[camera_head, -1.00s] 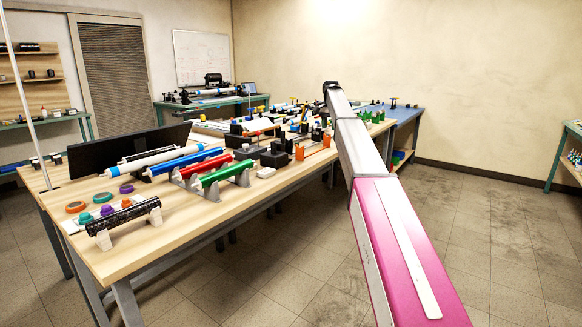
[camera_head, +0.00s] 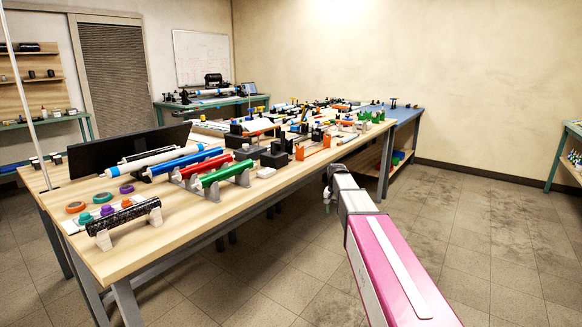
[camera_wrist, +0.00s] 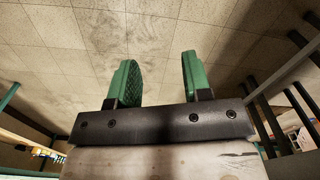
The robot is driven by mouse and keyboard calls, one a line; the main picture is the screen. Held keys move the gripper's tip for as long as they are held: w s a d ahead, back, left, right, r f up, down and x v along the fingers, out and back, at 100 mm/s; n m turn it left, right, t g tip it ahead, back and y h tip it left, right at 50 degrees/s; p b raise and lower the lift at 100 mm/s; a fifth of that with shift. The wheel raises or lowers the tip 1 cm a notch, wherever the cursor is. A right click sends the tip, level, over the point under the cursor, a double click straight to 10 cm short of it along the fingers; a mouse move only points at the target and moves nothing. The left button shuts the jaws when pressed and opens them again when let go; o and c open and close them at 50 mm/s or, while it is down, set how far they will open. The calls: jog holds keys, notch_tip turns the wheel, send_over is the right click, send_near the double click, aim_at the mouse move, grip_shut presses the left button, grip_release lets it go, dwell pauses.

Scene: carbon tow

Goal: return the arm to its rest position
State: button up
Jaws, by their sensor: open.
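My arm shows in the head view as a pink and grey limb reaching forward from the lower right. Its end, with my gripper (camera_head: 327,200), is beside the right edge of the long workbench (camera_head: 118,262), lower than the benchtop and over the floor. In the wrist view my gripper (camera_wrist: 155,85) has two green ridged fingers held apart. Only tiled floor shows between them, so it is open and empty. The fingers are small and partly hidden by the wrist in the head view.
The bench carries a black tube (camera_head: 122,222), a green tube (camera_head: 215,171), a blue tube (camera_head: 184,161) and orange brackets (camera_head: 313,147). A blue-topped bench (camera_head: 405,115) stands beyond. The tiled floor (camera_head: 480,235) at right is clear. Bench legs show in the wrist view.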

jog(key=s+f+n, duration=0.1)
jog(key=s+f, duration=0.3)
jog(key=s, duration=0.6)
jog(key=s+f+n, duration=0.1)
jog(key=s+f, duration=0.4)
jog(key=s, duration=0.5)
jog(key=s+f+n, duration=0.1)
jog(key=s+f, duration=0.3)
jog(key=s, duration=0.6)
jog(key=shift+f, duration=0.4)
